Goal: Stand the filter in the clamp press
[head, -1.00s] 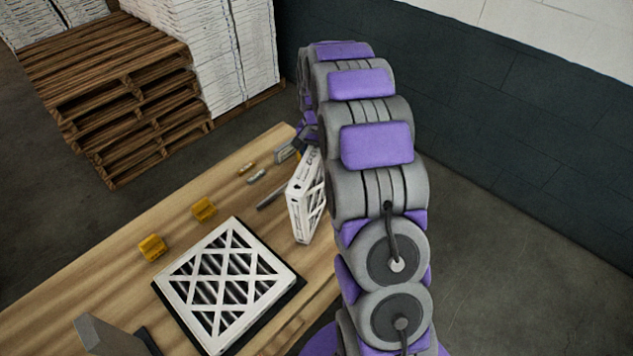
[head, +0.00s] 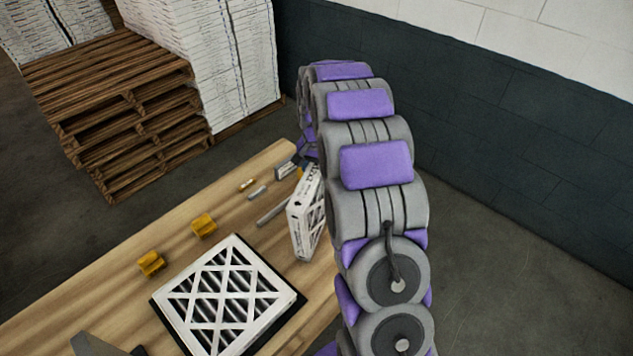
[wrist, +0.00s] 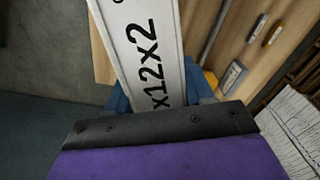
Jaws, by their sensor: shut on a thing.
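A white-framed filter (head: 304,218) stands upright at the right side of the wooden table, partly behind my arm. My gripper (wrist: 160,98) is shut on it; in the wrist view, the held filter's edge (wrist: 147,48) shows black "x12x2" print between the blue jaws. In the head view, my arm mostly hides the gripper. I cannot tell whether the filter's lower edge touches the table. A second filter (head: 220,296) lies flat on a black base (head: 292,308). A grey upright plate (head: 92,345), cut off at the lower left, may belong to the clamp press; I cannot tell.
Two yellow blocks (head: 203,225) (head: 150,263) sit on the table (head: 105,285). A grey bar (head: 271,211) and small parts (head: 257,192) lie near the held filter. Stacked pallets (head: 125,120) stand beyond the table. A dark wall (head: 520,130) runs along the right.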

